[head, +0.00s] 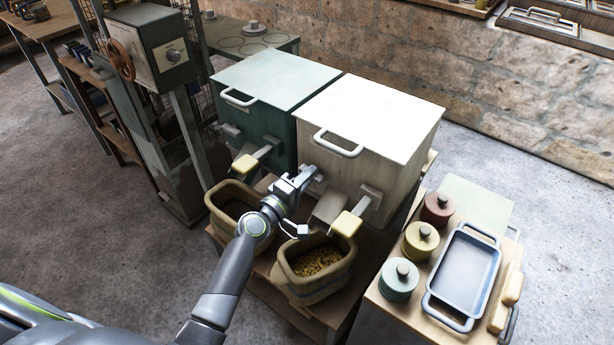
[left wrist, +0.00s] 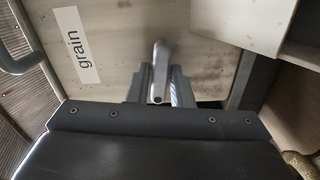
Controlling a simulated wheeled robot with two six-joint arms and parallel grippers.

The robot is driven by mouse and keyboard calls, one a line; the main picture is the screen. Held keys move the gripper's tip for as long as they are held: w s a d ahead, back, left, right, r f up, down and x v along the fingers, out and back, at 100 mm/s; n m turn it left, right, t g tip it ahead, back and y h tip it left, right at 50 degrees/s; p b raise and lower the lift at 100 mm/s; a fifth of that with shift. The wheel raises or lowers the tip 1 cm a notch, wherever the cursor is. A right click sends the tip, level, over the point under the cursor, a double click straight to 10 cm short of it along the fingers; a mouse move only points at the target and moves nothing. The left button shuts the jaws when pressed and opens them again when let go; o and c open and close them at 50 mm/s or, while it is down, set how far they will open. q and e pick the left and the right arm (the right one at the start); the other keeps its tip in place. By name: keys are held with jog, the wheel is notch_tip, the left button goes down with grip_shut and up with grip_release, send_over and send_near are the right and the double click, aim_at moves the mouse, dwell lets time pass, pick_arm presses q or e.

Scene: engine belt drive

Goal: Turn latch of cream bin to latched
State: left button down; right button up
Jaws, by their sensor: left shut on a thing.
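The cream bin (head: 370,115) stands right of a green bin, with a white handle (head: 338,143) on its upper front. Its front carries a label reading "grain" (left wrist: 83,54) in the left wrist view. My left gripper (head: 308,178) is at the left part of the cream bin's front. In the left wrist view, the grey latch bar (left wrist: 159,68) stands between the fingers of my left gripper (left wrist: 158,88), which is shut on it. The head view mostly hides the latch behind the gripper, so its exact turn cannot be told there. My right gripper is not in view.
A cream-tipped lever (head: 346,224) sticks out right of my gripper. Below stand a basket of grain (head: 313,285) and another basket (head: 222,207). The green bin (head: 262,80) is close on the left. A side table with canisters (head: 399,280) and a blue tray (head: 465,270) stands right.

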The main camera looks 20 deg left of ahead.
pick_arm(q)
jog(key=shift+n, duration=0.8)
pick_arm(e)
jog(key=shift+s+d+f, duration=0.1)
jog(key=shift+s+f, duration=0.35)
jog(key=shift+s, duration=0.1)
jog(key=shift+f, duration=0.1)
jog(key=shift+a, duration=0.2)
pick_arm(q)
jog(key=c, duration=1.4)
grip_release()
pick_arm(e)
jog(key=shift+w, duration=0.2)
